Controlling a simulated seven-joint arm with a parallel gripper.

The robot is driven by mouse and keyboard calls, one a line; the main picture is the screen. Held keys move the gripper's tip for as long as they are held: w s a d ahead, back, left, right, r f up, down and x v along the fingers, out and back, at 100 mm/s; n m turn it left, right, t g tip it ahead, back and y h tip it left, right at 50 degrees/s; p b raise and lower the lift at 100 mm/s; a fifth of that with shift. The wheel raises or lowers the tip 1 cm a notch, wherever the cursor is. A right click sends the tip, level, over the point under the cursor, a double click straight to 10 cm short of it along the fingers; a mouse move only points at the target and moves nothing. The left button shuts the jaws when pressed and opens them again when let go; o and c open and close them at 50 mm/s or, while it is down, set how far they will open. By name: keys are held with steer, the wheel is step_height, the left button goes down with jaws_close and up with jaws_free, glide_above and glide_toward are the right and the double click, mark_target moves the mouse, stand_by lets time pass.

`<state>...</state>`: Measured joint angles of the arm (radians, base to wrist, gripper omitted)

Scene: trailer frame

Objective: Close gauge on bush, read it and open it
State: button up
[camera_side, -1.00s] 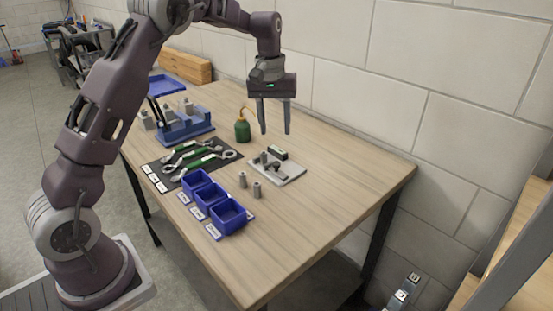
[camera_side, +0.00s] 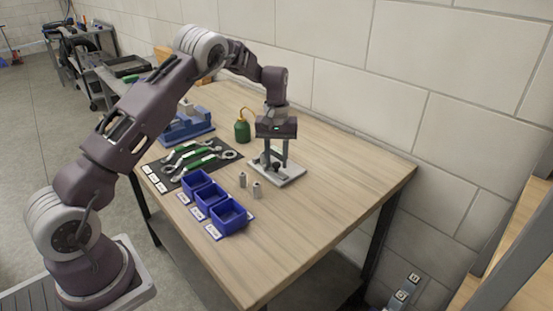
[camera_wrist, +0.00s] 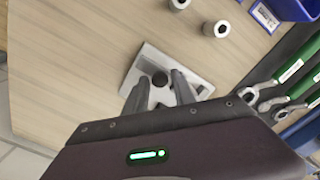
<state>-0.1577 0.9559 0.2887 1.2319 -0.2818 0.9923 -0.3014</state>
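The gauge (camera_side: 277,167) stands on a light grey plate (camera_side: 292,177) on the bench, with a dark round knob on it. The knob (camera_wrist: 160,79) shows in the wrist view above the plate (camera_wrist: 146,63). My gripper (camera_side: 277,163) is down over the gauge, fingers pointing down. In the wrist view my gripper (camera_wrist: 158,88) has its fingers apart, either side of the knob. Contact with the gauge cannot be told. Two grey bushes, one (camera_side: 242,180) and another (camera_side: 257,190), stand on the bench beside the plate. Whether a bush sits in the gauge is hidden.
Blue bins (camera_side: 228,216) with labels stand at the bench front. Green-handled wrenches (camera_side: 199,162) lie on a dark mat. A green oil can (camera_side: 242,131) and a blue holder (camera_side: 188,128) stand behind. The bench's right side is clear.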

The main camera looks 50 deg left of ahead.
jaws_close()
steer(key=shift+a, duration=0.6)
steer(key=shift+o, duration=2.2)
jaws_free()
steer(key=shift+d, duration=0.1)
steer(key=shift+r, duration=0.1)
